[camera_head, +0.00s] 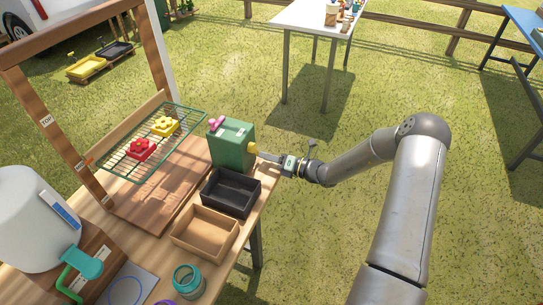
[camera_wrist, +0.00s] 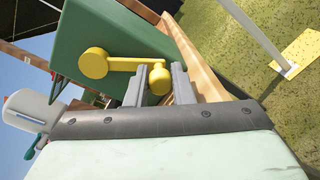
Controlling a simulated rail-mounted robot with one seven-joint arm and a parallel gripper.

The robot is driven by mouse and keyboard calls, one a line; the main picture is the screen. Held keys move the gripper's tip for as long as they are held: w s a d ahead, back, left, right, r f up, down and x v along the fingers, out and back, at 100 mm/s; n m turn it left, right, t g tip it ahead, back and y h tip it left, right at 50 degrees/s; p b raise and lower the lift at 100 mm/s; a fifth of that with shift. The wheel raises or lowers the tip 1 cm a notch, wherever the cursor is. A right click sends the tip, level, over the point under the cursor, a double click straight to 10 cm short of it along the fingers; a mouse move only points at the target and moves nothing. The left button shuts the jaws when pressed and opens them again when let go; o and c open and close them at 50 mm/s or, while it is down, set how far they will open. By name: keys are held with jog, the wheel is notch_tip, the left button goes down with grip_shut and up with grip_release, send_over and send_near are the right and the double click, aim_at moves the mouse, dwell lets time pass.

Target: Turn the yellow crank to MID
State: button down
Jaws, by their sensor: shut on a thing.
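The green box (camera_head: 231,146) stands at the right edge of the wooden table, with the yellow crank (camera_head: 253,148) on its right side. In the wrist view the crank's yellow arm (camera_wrist: 122,64) runs from a round hub at left to a knob at right. My gripper (camera_wrist: 159,84) is shut on the crank's knob, with one finger on each side of it. In the head view my gripper (camera_head: 267,156) reaches the box from the right. Any MID mark on the box cannot be made out.
A black tray (camera_head: 254,199) and a tan tray (camera_head: 235,233) lie in front of the box. A wire rack (camera_head: 183,116) holds a red flower piece (camera_head: 141,149) and a yellow one (camera_head: 165,126). A teal jar (camera_head: 203,281) stands near the front.

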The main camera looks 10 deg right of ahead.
jog(key=shift+f, duration=0.15)
jog(key=c, duration=1.3)
grip_release()
jog(key=shift+o, duration=0.2)
jog(key=shift+d, duration=0.15)
jog(key=b+v, duration=0.2)
jog(key=v, duration=1.5)
jog(key=shift+s+b, duration=0.15)
jog(key=shift+b, duration=0.2)
jog(key=shift+d, duration=0.1)
